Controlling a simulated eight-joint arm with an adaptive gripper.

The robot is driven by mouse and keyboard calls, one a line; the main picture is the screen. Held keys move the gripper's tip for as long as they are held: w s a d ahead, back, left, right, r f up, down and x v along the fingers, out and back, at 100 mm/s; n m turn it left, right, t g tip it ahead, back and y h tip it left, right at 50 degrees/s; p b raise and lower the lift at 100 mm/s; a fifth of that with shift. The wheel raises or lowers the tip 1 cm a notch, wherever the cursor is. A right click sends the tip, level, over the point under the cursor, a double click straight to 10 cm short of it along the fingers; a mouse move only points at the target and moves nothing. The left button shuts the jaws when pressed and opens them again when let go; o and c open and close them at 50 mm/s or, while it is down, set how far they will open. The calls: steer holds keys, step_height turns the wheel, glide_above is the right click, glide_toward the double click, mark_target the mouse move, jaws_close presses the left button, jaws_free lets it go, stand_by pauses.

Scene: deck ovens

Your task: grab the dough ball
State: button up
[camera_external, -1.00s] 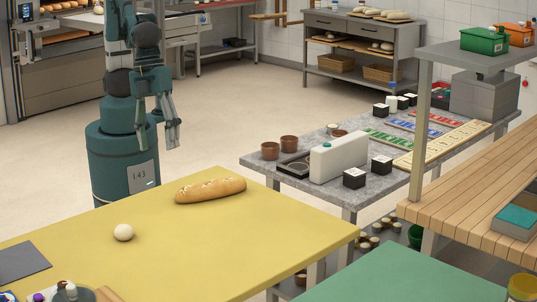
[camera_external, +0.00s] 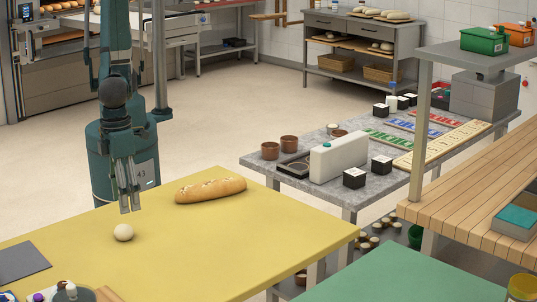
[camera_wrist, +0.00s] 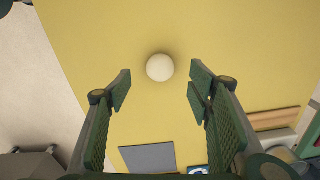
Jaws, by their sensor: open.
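The dough ball (camera_external: 123,232) is a small, round, cream-coloured ball on the yellow table (camera_external: 250,245). My gripper (camera_external: 130,209) points down over the table, just above the ball in the external view. In the wrist view my gripper (camera_wrist: 160,86) is open and empty. There the dough ball (camera_wrist: 160,67) lies ahead, centred left to right between the two fingers and slightly beyond their tips. No finger appears to touch it.
A bread loaf (camera_external: 210,190) lies on the table to the right of the ball. A dark grey sheet (camera_external: 20,262) lies at the left edge, also seen in the wrist view (camera_wrist: 148,157). Jars (camera_external: 68,291) stand at the near left. The table around the ball is clear.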

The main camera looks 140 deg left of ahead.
mark_target(123, 226)
steer(key=shift+s+d+f+m, duration=0.15)
steer(key=shift+d+f+m, duration=0.25)
steer(key=shift+d+f, duration=0.3)
steer(key=shift+f, duration=0.15)
steer(key=shift+f, duration=1.2)
steer(key=shift+f, duration=0.1)
steer(key=shift+w+f+b, duration=0.2)
steer(key=shift+f+b, duration=0.3)
steer(key=shift+f, duration=2)
steer(key=c, duration=1)
